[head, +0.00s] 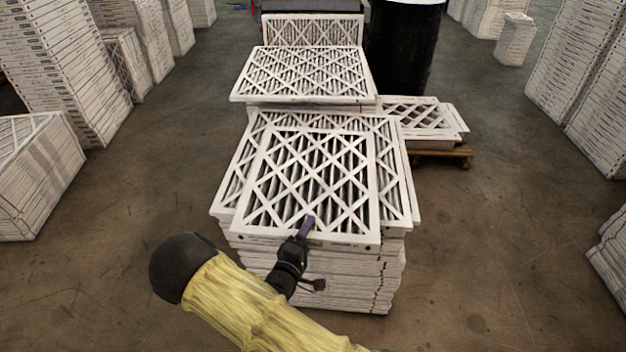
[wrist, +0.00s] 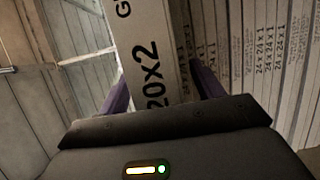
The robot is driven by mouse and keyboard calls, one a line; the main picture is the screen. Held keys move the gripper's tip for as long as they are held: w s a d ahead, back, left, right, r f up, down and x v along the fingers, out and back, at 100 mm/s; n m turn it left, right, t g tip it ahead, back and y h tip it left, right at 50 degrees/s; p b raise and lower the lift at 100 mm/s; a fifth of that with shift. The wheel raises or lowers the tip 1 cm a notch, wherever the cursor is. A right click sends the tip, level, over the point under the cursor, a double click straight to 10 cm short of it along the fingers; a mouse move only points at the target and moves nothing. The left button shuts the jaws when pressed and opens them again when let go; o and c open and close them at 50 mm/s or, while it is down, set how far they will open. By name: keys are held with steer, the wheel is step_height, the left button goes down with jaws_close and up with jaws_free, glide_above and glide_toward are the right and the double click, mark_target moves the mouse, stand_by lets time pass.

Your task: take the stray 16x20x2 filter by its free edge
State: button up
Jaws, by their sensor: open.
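The stray 16x20x2 filter (head: 322,178) lies flat on top of the front stack, a white frame with a diamond lattice over dark pleats. Its front edge faces me. In the wrist view its white edge (wrist: 152,62) carries black print, of which "20x2" can be read. My gripper (head: 306,227) is at the front edge of this filter, right of the edge's left corner. In the wrist view the two purple fingers (wrist: 162,90) stand apart, one on each side of the edge. Whether either finger touches it cannot be told.
The stack of larger filters (head: 330,277) is marked 24x24x1 in the wrist view (wrist: 268,50). Another filter stack (head: 305,75) stands behind. A low pallet (head: 453,154) with filters and a black drum (head: 403,50) are at the back right.

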steer(key=shift+w+d, duration=0.25)
steer(key=shift+w, duration=0.2)
steer(key=c, duration=1.2)
